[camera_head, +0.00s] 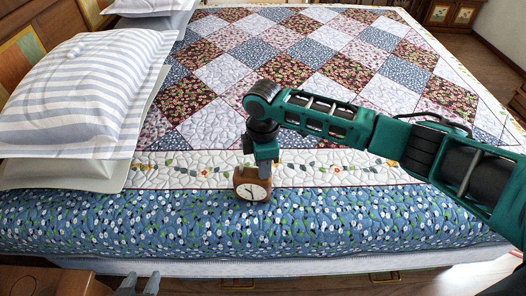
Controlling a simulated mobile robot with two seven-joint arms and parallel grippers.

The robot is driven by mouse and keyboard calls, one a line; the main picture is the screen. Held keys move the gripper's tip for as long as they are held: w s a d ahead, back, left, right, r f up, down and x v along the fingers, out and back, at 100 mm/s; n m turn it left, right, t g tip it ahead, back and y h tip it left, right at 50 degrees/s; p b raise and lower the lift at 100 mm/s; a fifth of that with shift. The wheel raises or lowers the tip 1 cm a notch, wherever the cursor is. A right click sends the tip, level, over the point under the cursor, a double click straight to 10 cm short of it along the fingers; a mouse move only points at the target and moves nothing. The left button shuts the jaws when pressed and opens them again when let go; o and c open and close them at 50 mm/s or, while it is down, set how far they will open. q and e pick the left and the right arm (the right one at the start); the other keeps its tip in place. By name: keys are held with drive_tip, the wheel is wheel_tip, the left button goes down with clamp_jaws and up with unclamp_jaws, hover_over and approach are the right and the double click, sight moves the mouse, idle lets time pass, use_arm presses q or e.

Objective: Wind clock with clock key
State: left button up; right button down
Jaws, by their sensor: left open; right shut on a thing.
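A small brown clock (245,191) with a round white face and dark hands is near the front edge of the bed. Its face is toward me. My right gripper (266,170) points down from above and is shut on the clock at its top right. The fingertips are partly hidden, and I cannot tell whether the clock rests on the quilt or is held just above it. My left gripper (138,287) is at the bottom edge of the view, open and empty, with its two fingers apart. I see no clock key in this view.
The bed's patchwork quilt (225,75) fills most of the view, with a blue floral border along the front. A striped pillow (85,90) lies at the left. A wooden surface (50,282) shows at the bottom left. The quilt left of the clock is clear.

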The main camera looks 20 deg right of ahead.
drive_tip(key=m, duration=0.4)
drive_tip(key=shift+m, duration=0.3)
drive_tip(key=m, duration=0.6)
drive_tip(key=shift+a, duration=0.1)
drive_tip(key=m, duration=1.1)
drive_tip(key=shift+m, duration=0.3)
drive_tip(key=c, duration=0.9)
unclamp_jaws()
